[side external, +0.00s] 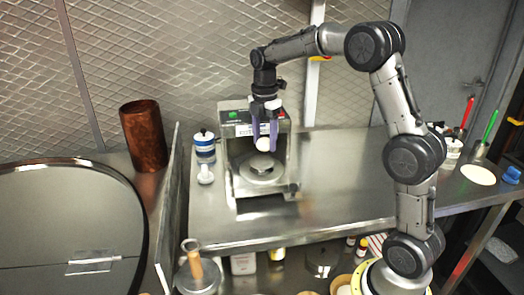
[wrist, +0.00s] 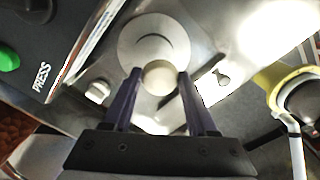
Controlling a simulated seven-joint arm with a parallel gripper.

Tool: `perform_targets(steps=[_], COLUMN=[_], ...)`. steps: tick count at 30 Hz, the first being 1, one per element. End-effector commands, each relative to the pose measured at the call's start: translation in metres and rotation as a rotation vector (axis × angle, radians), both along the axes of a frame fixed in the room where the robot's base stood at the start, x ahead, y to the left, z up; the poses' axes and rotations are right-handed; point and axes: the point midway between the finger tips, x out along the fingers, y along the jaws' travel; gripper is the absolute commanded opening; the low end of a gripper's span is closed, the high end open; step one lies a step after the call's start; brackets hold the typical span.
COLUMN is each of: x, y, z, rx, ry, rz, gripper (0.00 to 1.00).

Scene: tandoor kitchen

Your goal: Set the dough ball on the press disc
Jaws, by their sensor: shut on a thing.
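The white dough ball (side external: 263,144) is held between the purple fingers of my gripper (side external: 264,136) in the side view. In the wrist view the dough ball (wrist: 159,76) sits between the fingertips of my gripper (wrist: 160,82). The round metal press disc (side external: 262,168) lies below the ball, inside the press. In the wrist view the press disc (wrist: 152,42) shows behind the ball, which covers part of its near edge. The ball appears above the disc and apart from it in the side view.
The press housing (side external: 240,122) stands close around my gripper, with a green button (wrist: 8,57). A blue and white jar (side external: 204,146) stands left of it. The steel counter (side external: 345,180) to the right is clear. A copper cylinder (side external: 144,135) stands further left.

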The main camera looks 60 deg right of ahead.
Motion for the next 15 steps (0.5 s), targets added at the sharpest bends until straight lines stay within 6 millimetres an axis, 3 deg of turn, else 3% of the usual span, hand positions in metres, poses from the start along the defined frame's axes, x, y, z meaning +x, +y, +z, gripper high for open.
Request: perform_targets(steps=[6, 11, 15], x=[0.012, 0.011, 0.011], y=[-0.004, -0.004, -0.004], z=[-0.016, -0.038, -0.044], rx=[0.001, 0.0, 0.0], ry=[0.003, 0.003, -0.001], rz=[0.0, 0.0, 0.0], gripper=[0.4, 0.4, 0.4])
